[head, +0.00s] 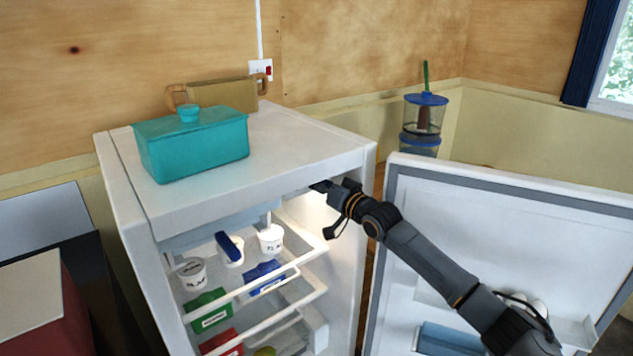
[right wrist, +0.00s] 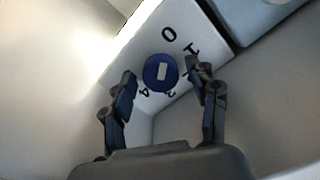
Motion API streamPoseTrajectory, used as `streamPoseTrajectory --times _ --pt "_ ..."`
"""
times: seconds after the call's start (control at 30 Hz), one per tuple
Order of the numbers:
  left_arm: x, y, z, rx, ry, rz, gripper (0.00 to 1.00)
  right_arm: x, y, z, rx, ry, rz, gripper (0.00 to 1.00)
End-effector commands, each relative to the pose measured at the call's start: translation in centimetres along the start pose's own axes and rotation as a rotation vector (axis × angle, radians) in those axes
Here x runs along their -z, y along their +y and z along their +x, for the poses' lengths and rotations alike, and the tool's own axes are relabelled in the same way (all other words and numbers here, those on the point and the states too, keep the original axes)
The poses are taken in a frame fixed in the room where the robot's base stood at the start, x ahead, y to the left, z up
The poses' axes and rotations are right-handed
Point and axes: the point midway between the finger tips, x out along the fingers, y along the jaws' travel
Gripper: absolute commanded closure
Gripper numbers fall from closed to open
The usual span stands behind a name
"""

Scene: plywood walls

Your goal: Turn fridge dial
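The fridge dial (right wrist: 157,76) is a round blue knob with a pale bar across its middle. It sits on a white panel (right wrist: 195,25) printed with dark numerals, among them 0, 1, 2 and 4. My right gripper (right wrist: 161,72) is open, with one finger on either side of the dial. I cannot tell whether the fingers touch it. In the head view the right gripper (head: 322,188) reaches inside the open fridge (head: 290,150), under its top, and the dial is hidden there. My left gripper is not in view.
The fridge door (head: 520,230) stands open at the right. Shelves inside hold white tubs (head: 271,238) and coloured boxes (head: 208,312). A teal lidded box (head: 192,143) and a tan handled container (head: 222,95) stand on top. A blue-lidded clear container (head: 423,115) stands behind.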

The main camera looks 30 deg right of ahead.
Motion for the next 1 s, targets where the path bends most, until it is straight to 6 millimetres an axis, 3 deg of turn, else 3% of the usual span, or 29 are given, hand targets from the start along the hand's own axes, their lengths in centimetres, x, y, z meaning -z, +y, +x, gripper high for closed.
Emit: streamPoseTrajectory --times 0.27,0.47,1.0 --pt "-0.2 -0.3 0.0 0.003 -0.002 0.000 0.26 0.1 0.0 0.0 0.001 0.003 0.001 0.39" --pt "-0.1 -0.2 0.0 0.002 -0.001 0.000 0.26 0.1 0.0 -1.2 0.001 0.002 0.001 0.39" --pt "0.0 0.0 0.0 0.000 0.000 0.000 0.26 -0.1 0.0 -9.1 0.000 -0.001 -0.001 0.39"
